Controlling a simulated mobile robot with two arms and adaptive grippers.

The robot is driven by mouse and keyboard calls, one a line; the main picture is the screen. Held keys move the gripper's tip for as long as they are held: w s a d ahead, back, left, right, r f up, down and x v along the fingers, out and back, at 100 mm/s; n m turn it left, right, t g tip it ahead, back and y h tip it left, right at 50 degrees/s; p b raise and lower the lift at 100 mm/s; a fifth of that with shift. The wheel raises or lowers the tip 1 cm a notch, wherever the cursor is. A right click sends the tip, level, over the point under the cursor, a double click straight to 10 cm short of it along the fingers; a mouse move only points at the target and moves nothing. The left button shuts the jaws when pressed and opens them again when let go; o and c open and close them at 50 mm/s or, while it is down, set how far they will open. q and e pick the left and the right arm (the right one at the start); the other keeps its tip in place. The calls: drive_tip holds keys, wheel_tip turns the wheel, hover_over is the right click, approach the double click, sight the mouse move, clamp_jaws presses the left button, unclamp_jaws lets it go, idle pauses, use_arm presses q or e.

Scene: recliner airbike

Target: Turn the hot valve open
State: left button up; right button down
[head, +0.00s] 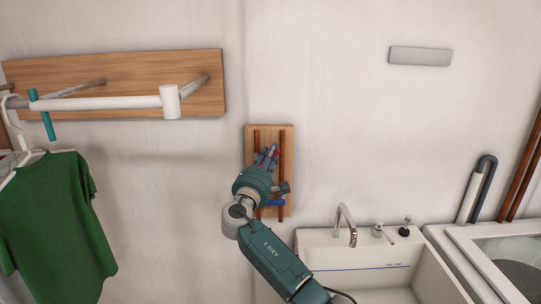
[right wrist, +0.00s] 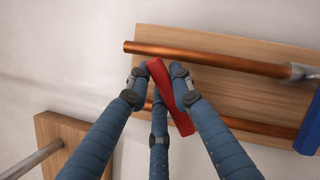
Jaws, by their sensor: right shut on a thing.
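The red valve handle (right wrist: 172,98), the hot one, shows in the right wrist view in front of a copper pipe on a wooden board (head: 270,129). My right gripper (head: 268,156) reaches up to the board; in the right wrist view its three blue fingers (right wrist: 164,82) are closed around the red handle. In the head view the fingers hide most of this handle. The blue valve handle (head: 276,203) is lower on the board, beside the hand, and shows at the right edge of the right wrist view (right wrist: 308,128). My left gripper is out of view.
A white sink (head: 425,289) with a faucet (head: 345,224) stands below right. A wooden rack (head: 130,65) with a white rail and a green shirt (head: 57,228) is on the left. A grey plate (head: 420,56) is on the wall. The wall around the valve board is clear.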

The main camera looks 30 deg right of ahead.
drive_tip(key=c, duration=1.5)
unclamp_jaws()
drive_tip(key=m, duration=0.1)
drive_tip(key=f+m+g, duration=0.1)
drive_tip(key=m, duration=0.1)
drive_tip(key=shift+s+d+f+m+g, duration=0.2)
drive_tip(key=shift+d+m+g, duration=0.1)
drive_tip(key=shift+m, duration=0.1)
drive_tip(key=s+a+f+m+g+y+b, duration=0.1)
drive_tip(key=s+a+f+m+b, duration=0.2)
drive_tip(key=s+a, duration=0.45)
drive_tip(key=shift+w+a+f+n+y+b, duration=0.2)
drive_tip(key=shift+a+f+n+y+b, duration=0.55)
drive_tip(key=shift+f, duration=4.05)
drive_tip(key=shift+w+a+f+n+y, duration=0.3)
drive_tip(key=shift+f+y, duration=0.9)
drive_tip(key=shift+f, duration=3.55)
drive_tip(key=shift+w+a+f+n+y+b, duration=0.15)
drive_tip(key=shift+a+f+y+b, duration=0.45)
drive_tip(key=shift+f, duration=4.2)
drive_tip(key=shift+y, duration=0.35)
